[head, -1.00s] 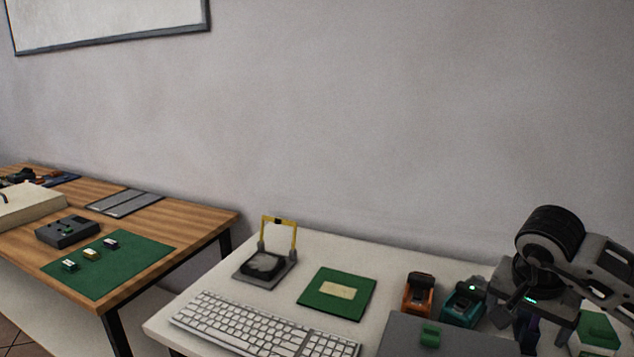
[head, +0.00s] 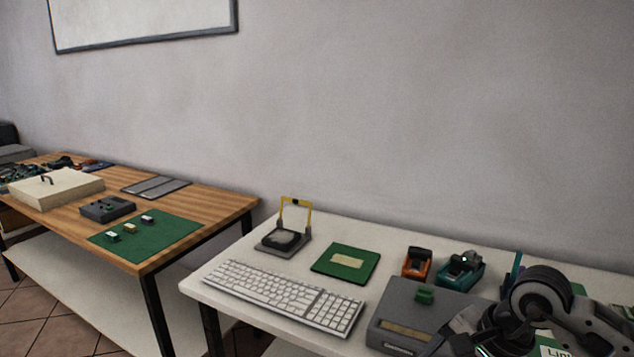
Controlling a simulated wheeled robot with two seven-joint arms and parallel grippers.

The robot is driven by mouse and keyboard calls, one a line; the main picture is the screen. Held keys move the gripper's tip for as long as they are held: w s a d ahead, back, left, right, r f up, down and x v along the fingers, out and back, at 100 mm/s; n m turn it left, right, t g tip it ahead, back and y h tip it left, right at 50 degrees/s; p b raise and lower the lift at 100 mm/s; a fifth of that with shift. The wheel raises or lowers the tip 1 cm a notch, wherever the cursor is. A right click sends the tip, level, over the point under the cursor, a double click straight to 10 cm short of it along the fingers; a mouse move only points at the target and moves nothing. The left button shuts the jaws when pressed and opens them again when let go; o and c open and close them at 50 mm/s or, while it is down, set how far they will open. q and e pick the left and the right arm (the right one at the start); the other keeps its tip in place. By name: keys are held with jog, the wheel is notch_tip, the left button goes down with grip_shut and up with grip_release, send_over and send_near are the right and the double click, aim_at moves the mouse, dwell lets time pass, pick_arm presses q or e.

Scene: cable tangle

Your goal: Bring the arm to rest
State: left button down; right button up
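My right arm (head: 545,300) comes in from the right edge at the lower right of the head view. It is folded, with dark round joints and a grey link. Its gripper end (head: 482,338) is low over the right part of the white table, in front of a grey device. The fingers are not clear, so I cannot tell whether they are open or shut. My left arm and gripper are not in view.
The white table (head: 232,291) holds a keyboard (head: 285,293), a yellow-framed stand (head: 287,235), a green mat (head: 346,262), orange (head: 417,263) and teal (head: 460,272) devices, and a grey box (head: 400,310). A wooden table (head: 215,202) stands at the left.

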jog(key=s+a+r+m+t+y, duration=0.1)
jog(key=s+a+r+m+y, duration=0.15)
jog(key=a+m+y, duration=0.55)
jog(key=s+a+r+m+t+y, duration=0.1)
jog(key=s+a+r+m+y, duration=0.15)
jog(key=a+m+y, duration=0.55)
jog(key=w+d+f+m+t+h, duration=0.15)
jog(key=m+t+h, duration=0.25)
jog(key=m, duration=0.5)
jog(key=d+f+m+t+h, duration=0.25)
jog(key=m+t+h, duration=0.2)
jog(key=m, duration=0.45)
jog(key=w+d+f+m+t+h, duration=0.1)
jog(key=d+f+m+t+h, duration=0.3)
jog(key=m, duration=0.6)
jog(key=s+f+m+g+h, duration=0.4)
jog(key=s+f+m+g, duration=0.2)
jog(key=s+f+m, duration=0.4)
notch_tip(320, 180, down, 4)
jog(key=m, duration=0.4)
jog(key=shift+s+d, duration=0.25)
jog(key=shift+d, duration=0.05)
